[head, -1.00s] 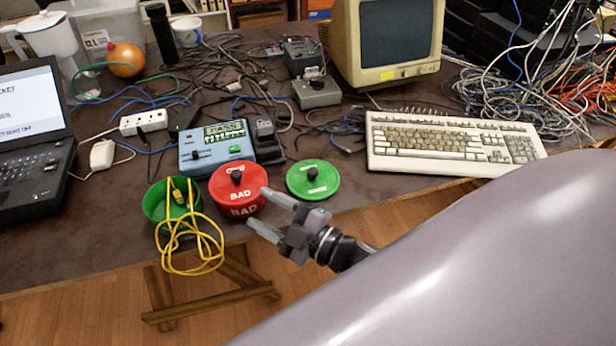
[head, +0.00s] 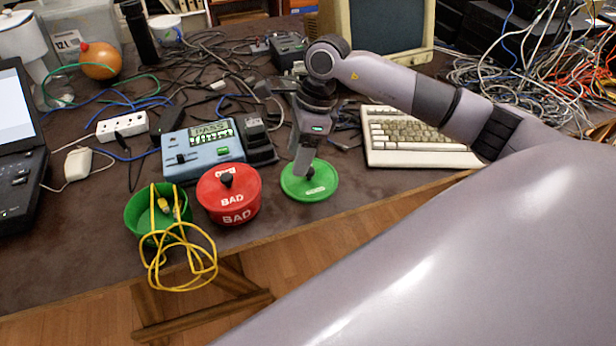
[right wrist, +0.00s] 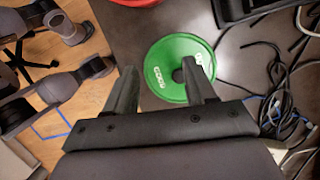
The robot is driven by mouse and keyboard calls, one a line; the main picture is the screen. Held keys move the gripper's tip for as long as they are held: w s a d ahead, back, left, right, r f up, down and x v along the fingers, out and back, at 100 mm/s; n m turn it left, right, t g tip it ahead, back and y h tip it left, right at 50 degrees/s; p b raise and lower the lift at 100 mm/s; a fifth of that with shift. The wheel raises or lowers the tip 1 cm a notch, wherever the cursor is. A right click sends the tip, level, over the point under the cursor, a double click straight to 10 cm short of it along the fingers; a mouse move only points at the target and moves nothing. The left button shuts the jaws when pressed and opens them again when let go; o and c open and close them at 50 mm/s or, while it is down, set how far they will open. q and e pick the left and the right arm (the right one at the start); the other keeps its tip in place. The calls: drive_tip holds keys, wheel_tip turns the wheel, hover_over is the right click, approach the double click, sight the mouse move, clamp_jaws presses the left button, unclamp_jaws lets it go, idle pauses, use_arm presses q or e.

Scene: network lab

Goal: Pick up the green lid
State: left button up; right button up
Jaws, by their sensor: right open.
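The green lid (head: 322,188) is a round disc with white lettering and a dark knob, lying flat on the dark table. My right gripper (head: 306,172) is over the lid, pointing down, with its fingertips around the height of the knob. In the right wrist view the two open fingers (right wrist: 160,80) show in front of the green lid (right wrist: 176,50); the knob is close to the right finger and partly hidden by it. I cannot tell if they touch.
Left of the lid stands a red bin (head: 230,205) marked BAD with its red lid on. Further left is an open green bin (head: 140,222) with a yellow cable over its rim. A blue tester (head: 200,155) reading PASS and a keyboard (head: 400,142) are close behind.

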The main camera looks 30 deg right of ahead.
sight(309, 170)
drive_tip(key=d, duration=0.1)
drive_tip(key=d+h, duration=0.2)
drive_tip(key=shift+w+d+r, duration=0.3)
drive_tip(key=shift+d+r, duration=0.1)
drive_tip(key=shift+d+f, duration=0.1)
drive_tip(key=shift+f, duration=0.25)
drive_tip(key=f, duration=0.4)
drive_tip(key=a+f, duration=0.1)
drive_tip(key=f, duration=0.1)
drive_tip(key=shift+w+f+p, duration=0.1)
drive_tip(key=shift+p, duration=0.2)
drive_tip(key=shift+c, duration=0.3)
clamp_jaws()
